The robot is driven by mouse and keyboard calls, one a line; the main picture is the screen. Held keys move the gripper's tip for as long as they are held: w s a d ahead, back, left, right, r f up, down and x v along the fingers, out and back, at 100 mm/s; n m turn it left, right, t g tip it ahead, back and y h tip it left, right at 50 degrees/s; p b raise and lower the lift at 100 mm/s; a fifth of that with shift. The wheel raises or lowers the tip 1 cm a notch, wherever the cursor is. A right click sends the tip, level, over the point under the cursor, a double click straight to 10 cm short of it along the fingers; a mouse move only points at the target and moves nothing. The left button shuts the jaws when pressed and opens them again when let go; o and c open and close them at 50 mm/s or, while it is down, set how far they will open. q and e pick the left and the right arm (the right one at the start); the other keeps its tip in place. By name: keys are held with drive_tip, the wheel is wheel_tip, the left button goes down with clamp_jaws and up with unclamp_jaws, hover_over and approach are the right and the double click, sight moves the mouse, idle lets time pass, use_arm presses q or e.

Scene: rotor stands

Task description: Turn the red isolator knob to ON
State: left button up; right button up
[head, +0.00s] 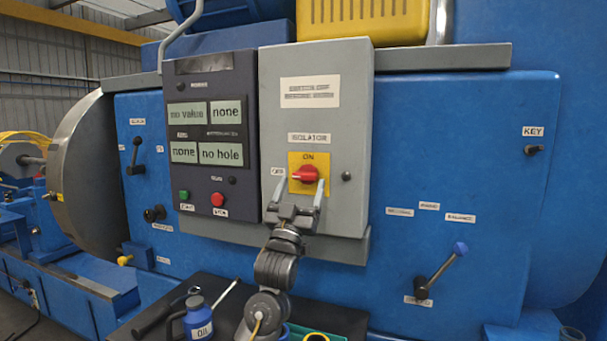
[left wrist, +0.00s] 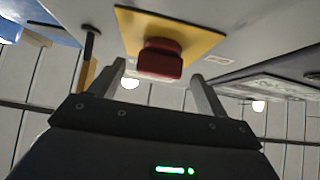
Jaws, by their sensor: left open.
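The red isolator knob (head: 305,174) sits on a yellow plate (head: 322,160) under the ISOLATOR label, on the grey cabinet. ON is printed at the plate's top, above the knob. In the head view the knob's grip looks roughly sideways, not pointing up at ON. My left gripper (head: 300,186) is open in front of the plate, with one finger on each side of the knob. The left wrist view shows the red knob (left wrist: 161,60) between the two fingers (left wrist: 160,82), with gaps on both sides. My right gripper is not in view.
A dark panel (head: 212,205) with display tiles and green and red buttons adjoins the cabinet (head: 350,110) on the left. A blue-knobbed lever (head: 440,272) is on the blue machine at lower right. An oil can (head: 198,320) and tools lie on a black tray below.

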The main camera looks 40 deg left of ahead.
use_arm(q)
drive_tip(key=shift+x, duration=0.95)
drive_tip(key=shift+w+r, duration=0.1)
drive_tip(key=c, duration=1)
drive_tip(key=shift+m, duration=0.3)
